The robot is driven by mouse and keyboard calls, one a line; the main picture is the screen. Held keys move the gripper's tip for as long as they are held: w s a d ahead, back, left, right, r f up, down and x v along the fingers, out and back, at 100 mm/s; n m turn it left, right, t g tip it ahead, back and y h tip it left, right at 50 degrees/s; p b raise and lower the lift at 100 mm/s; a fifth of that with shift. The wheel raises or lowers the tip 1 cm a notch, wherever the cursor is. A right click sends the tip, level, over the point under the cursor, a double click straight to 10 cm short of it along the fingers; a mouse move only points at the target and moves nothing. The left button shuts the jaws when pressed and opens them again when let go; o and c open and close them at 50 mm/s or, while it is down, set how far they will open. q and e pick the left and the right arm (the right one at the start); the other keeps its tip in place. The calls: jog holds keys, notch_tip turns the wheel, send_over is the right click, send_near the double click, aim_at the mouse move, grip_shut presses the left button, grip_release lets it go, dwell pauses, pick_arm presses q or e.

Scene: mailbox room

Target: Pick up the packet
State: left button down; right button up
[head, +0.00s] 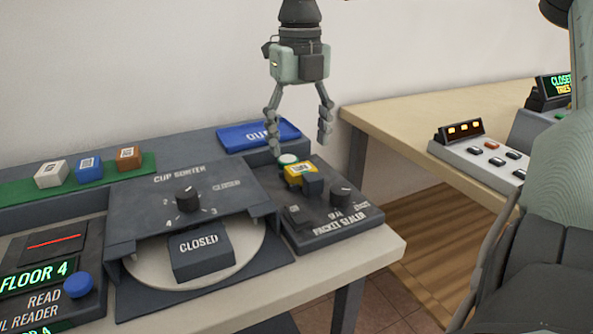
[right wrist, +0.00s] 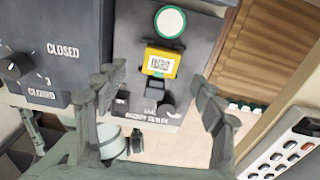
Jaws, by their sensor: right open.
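The packet (head: 298,170) is small and yellow with a pale printed label. It lies on the dark packet sealer (head: 340,222), beside a black block. In the right wrist view the packet (right wrist: 161,62) shows its label with a printed code, and it appears between the fingers. My right gripper (head: 299,143) is open and empty, pointing down above the sealer, with its fingers spread apart. It also shows in the right wrist view (right wrist: 158,82). The fingers look apart from the packet. My left gripper is not in view.
A round white-and-green button (head: 288,159) sits just behind the packet. Three cubes (head: 88,168) stand at far left. A wooden table (head: 420,112) stands at right.

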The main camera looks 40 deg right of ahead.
aim_at(301, 168)
jog(key=f, duration=0.4)
jog(key=shift+s+p, duration=0.2)
jog(key=shift+p, duration=0.1)
jog(key=shift+f, duration=0.55)
jog(key=shift+w, duration=0.1)
jog(key=shift+c, duration=0.6)
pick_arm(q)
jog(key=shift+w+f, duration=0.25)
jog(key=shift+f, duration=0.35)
pick_arm(e)
jog(key=c, duration=1.1)
jog(key=shift+r, duration=0.1)
jog(key=shift+c, duration=0.2)
